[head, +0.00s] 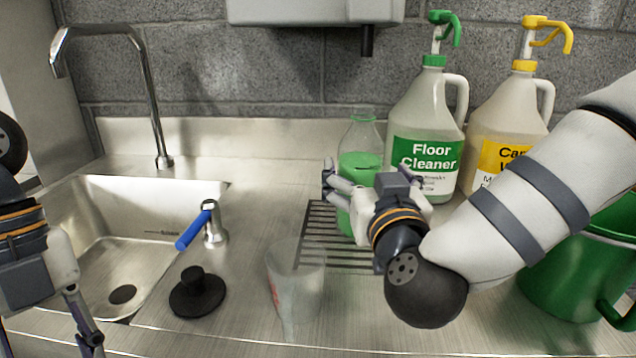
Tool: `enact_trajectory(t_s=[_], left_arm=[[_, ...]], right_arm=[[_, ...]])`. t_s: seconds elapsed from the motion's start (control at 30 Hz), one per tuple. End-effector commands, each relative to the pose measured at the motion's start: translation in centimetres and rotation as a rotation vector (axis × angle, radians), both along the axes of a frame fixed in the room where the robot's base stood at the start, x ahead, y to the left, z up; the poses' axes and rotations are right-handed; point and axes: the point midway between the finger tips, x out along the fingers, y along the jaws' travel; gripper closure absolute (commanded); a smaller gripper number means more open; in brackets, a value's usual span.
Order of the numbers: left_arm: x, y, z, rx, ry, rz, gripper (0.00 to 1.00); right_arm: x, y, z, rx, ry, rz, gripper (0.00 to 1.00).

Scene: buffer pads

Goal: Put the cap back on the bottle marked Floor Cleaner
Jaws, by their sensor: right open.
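The large jug marked Floor Cleaner (425,120) stands upright at the back, with a green pump head (440,30) on its green collar. A smaller clear bottle (363,135) holding green liquid stands to its left on the drain grate; its mouth appears to be uncapped. My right gripper (368,182) is open at this bottle, its fingers on either side; I cannot tell whether they touch it. The gripper hides part of the bottle's lower body. I see no separate loose cap. My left gripper (85,335) is partly in view at the lower left, away from the bottles.
A yellow-pump jug (506,108) stands at the right, partly behind my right arm. A green bucket (560,280) is below it. A clear cup (296,290), a black stopper (197,293) and a blue-handled tap (196,230) are nearer. The sink (100,240) lies left.

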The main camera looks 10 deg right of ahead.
Motion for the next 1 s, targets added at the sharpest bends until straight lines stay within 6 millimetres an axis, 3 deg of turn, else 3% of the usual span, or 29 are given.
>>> enact_trajectory(t_s=[0.3, 0.7, 0.77, 1.0], left_arm=[[0.0, 0.0, -1.2, 0.001, 0.018, 0.000, 0.76], [0.0, 0.0, -1.1, 0.000, 0.018, 0.000, 0.76], [0.0, 0.0, -1.1, 0.000, 0.018, 0.000, 0.76], [0.0, 0.0, -1.1, 0.000, 0.018, 0.000, 0.76]], right_arm=[[5.0, -0.6, -0.2, 0.001, 0.001, -0.002, 0.15], [5.5, -0.7, 0.0, 0.000, 0.000, -0.001, 0.15], [5.5, -0.7, 0.0, 0.000, 0.000, 0.000, 0.26], [5.5, -0.7, 0.0, 0.000, 0.000, 0.000, 0.81]])
